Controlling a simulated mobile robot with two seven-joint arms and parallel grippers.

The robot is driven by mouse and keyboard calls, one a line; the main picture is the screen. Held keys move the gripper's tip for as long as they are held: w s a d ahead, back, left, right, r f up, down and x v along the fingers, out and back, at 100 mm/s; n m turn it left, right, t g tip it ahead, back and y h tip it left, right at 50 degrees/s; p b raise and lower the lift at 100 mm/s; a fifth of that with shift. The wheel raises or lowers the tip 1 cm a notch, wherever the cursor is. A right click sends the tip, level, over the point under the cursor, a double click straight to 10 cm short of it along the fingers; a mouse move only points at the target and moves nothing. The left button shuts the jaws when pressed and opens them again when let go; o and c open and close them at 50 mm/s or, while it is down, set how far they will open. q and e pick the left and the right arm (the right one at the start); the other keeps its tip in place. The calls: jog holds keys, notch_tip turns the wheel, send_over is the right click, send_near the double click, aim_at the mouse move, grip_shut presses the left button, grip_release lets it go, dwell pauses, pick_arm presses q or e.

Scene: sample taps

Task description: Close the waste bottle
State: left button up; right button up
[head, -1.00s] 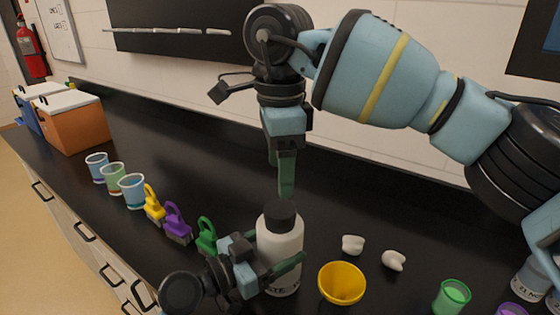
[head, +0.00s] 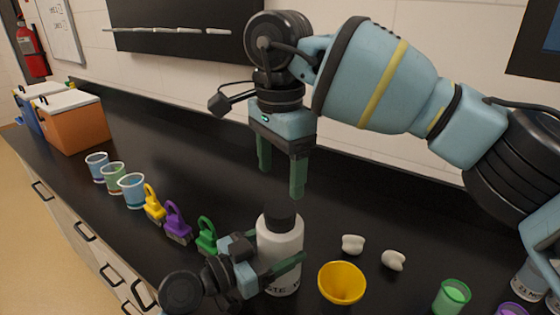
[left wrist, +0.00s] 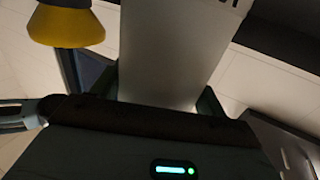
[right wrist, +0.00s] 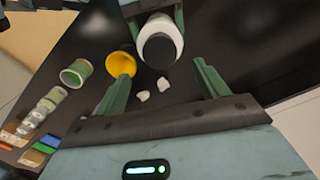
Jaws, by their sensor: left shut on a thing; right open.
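The waste bottle (head: 280,245) is white with a black cap (head: 280,215) on its top. It stands upright near the counter's front edge, and a partly hidden label shows low on it. My left gripper (head: 275,262) is shut around its body from the left; the bottle (left wrist: 175,50) fills the middle of the left wrist view. My right gripper (head: 281,180) is open and empty, pointing down above the bottle. In the right wrist view the black cap (right wrist: 160,50) lies beyond the open fingers. Whether the cap is screwed tight cannot be told.
A yellow funnel (head: 342,283) stands just right of the bottle, with two white lumps (head: 353,244) behind it. A green cup (head: 452,297) is farther right. Green, purple and yellow clips (head: 206,236) and several cups (head: 133,190) line the left. The counter behind is clear.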

aim_at(280, 208)
jog(key=shift+f, duration=3.5)
jog(key=shift+c, duration=0.2)
jog(key=c, duration=1.1)
jog(key=shift+o, duration=0.2)
jog(key=m, duration=0.3)
jog(key=shift+m, duration=0.4)
jog(key=m, duration=0.4)
jog(key=shift+m, duration=0.3)
jog(key=m, duration=0.4)
jog(key=shift+m, duration=0.3)
jog(key=m, duration=0.4)
jog(key=shift+m, duration=0.4)
jog(key=o, duration=1.2)
